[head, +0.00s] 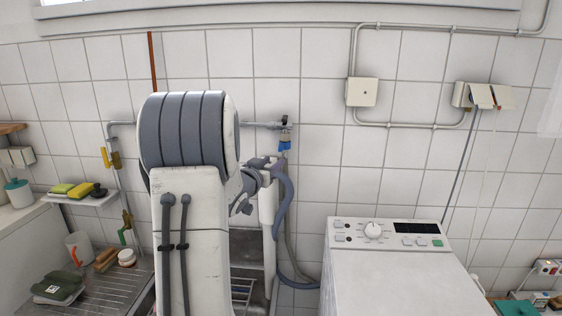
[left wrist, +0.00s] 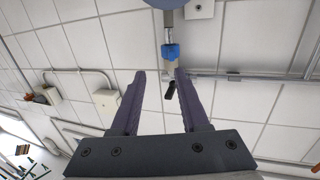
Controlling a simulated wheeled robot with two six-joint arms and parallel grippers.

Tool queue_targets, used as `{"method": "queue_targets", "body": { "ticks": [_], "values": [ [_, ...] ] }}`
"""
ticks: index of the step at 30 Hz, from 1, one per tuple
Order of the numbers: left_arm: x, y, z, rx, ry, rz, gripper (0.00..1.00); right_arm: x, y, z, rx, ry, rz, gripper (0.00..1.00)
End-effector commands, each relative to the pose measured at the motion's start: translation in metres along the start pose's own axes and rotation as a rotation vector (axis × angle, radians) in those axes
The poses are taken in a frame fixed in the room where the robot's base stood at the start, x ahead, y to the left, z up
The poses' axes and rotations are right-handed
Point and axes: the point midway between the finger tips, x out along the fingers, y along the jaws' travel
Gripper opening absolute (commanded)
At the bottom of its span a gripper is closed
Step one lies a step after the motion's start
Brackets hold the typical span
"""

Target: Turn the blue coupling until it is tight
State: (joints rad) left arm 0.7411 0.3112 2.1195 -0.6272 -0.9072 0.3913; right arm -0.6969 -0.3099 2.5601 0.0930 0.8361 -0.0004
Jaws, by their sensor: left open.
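The blue coupling (head: 285,144) hangs below the tap (head: 284,126) at the right end of the wall pipe in the head view. A grey-blue hose (head: 285,200) curves down below it. My left gripper (head: 270,168) is close to it, a little below and to its left in that view. In the left wrist view the blue coupling (left wrist: 171,52) appears just past the fingertips, nearer the right-hand finger. Contact with the coupling is not visible. My right gripper is not in view.
A white washing machine (head: 390,264) stands at the right, below the tap. A steel sink drainer (head: 105,285) with cloths and brushes is at the left. A socket box (head: 361,92) and conduit are on the tiled wall. My left arm hides part of the sink.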

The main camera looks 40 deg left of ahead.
Motion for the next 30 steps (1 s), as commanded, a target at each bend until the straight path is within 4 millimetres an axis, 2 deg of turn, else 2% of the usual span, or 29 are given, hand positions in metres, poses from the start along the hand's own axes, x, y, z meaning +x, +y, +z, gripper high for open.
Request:
{"method": "queue_targets", "body": {
  "ticks": [1,5,8,15,21,25,30],
  "values": [
    [-0.002,-0.013,0.002,-0.002,0.022,-0.009,0.45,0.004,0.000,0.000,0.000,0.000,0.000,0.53],
    [0.001,-0.022,-0.003,-0.002,0.051,-0.007,0.45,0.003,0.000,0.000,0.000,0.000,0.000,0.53],
    [0.013,-0.021,-0.005,-0.003,0.052,-0.005,0.45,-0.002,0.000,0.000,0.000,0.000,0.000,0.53],
    [0.059,-0.021,-0.008,-0.003,0.051,-0.004,0.45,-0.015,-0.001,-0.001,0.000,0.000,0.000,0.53],
    [0.088,-0.021,-0.009,-0.003,0.051,-0.005,0.45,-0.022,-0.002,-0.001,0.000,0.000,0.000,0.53],
    [0.098,-0.021,-0.008,-0.003,0.050,-0.006,0.45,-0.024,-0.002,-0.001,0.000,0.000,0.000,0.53],
    [0.101,-0.021,-0.008,-0.003,0.051,-0.007,0.45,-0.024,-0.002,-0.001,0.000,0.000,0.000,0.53]
  ]
}}
